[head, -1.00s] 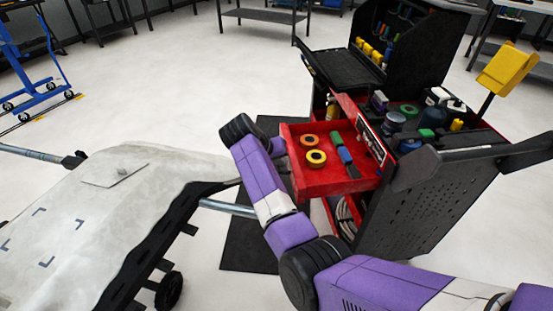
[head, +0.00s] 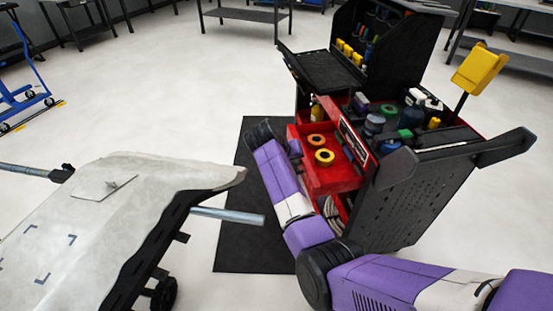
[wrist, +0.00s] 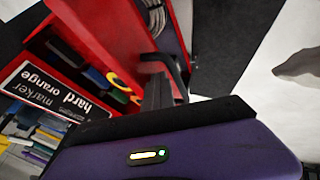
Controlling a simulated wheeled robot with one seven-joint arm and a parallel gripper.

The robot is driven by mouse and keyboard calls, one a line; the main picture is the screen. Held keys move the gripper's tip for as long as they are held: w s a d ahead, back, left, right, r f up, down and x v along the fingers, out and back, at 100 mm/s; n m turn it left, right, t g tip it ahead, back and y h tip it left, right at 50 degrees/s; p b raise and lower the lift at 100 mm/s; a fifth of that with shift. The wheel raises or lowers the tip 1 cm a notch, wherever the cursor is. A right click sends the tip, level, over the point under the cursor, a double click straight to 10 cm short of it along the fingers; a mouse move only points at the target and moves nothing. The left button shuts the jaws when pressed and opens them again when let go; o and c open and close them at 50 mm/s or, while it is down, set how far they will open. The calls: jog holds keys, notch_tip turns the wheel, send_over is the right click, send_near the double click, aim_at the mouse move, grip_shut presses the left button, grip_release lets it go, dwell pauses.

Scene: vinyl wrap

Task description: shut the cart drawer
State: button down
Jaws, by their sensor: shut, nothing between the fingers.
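The red cart drawer (head: 335,182) is partly pulled out from the black tool cart (head: 425,200) in the head view. An orange tape roll (head: 317,141) and a yellow tape roll (head: 324,157) lie in it. The drawer's red wall also fills the upper left of the wrist view (wrist: 100,35). My gripper (wrist: 172,68) is shut and empty, with its fingers at the drawer's outer side. I cannot tell for sure whether they touch it. In the head view my wrist mostly hides the fingers.
A grey-white panel (head: 110,215) on a wheeled stand is to the left, with a pipe end (head: 228,215) sticking out towards my arm. A black mat (head: 240,235) lies under the cart side. Bottles and cans stand on the cart top (head: 445,140).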

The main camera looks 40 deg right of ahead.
jog(key=p, duration=0.3)
send_over(342, 164)
jog(key=shift+w+a, duration=0.1)
jog(key=shift+w, duration=0.15)
jog(key=shift+s+d, duration=0.2)
jog(key=shift+d, duration=0.05)
